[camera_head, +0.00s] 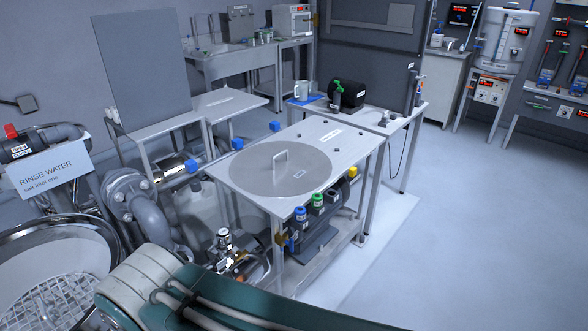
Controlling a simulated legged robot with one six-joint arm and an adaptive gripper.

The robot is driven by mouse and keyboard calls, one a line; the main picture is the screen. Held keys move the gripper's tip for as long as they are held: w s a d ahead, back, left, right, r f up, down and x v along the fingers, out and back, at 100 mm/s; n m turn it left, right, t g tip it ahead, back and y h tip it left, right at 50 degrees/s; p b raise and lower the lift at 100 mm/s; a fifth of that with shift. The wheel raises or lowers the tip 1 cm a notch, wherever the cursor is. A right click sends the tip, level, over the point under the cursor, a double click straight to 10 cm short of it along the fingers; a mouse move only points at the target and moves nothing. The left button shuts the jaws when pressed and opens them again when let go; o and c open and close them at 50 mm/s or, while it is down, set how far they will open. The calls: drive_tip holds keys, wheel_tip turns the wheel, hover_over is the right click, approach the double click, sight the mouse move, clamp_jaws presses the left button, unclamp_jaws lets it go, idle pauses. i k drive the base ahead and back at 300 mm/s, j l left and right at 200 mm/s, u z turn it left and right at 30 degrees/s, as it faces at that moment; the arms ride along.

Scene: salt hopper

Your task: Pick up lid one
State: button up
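A large round grey lid (258,169) lies flat on top of the steel table in the middle of the view. An upright bar handle (280,160) stands near its centre, and a small label (299,174) sits on its right part, too small to read. I take it for lid one, but cannot confirm this from the label. Nothing covers the lid or its handle. My arm, green and white, crosses the bottom edge in front of the table. My gripper is out of view.
The steel table (340,140) has valves with coloured caps under its front edge. A black cylinder (346,95) and a mug stand on the table behind. Pipes and a round vessel with a grate (60,300) fill the left. Open floor (480,230) lies right.

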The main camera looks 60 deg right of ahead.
sight(274, 169)
drive_tip(key=z, duration=2)
drive_tip(key=i+l+u, duration=0.3)
drive_tip(key=i+l, duration=0.15)
drive_tip(key=l, duration=0.15)
drive_tip(key=i+l+u, duration=0.1)
drive_tip(key=i+l, duration=0.15)
drive_tip(key=i+l+u, duration=0.15)
drive_tip(key=l, duration=0.25)
drive_tip(key=i+l+u, duration=0.15)
drive_tip(key=l, duration=0.2)
drive_tip(key=i+l+u, duration=0.15)
drive_tip(key=l, duration=0.25)
drive_tip(key=i+l+u, duration=0.15)
drive_tip(key=l, duration=0.25)
drive_tip(key=i+l+u, duration=0.1)
drive_tip(key=l, duration=0.35)
drive_tip(key=i+j, duration=0.05)
drive_tip(key=i, duration=0.05)
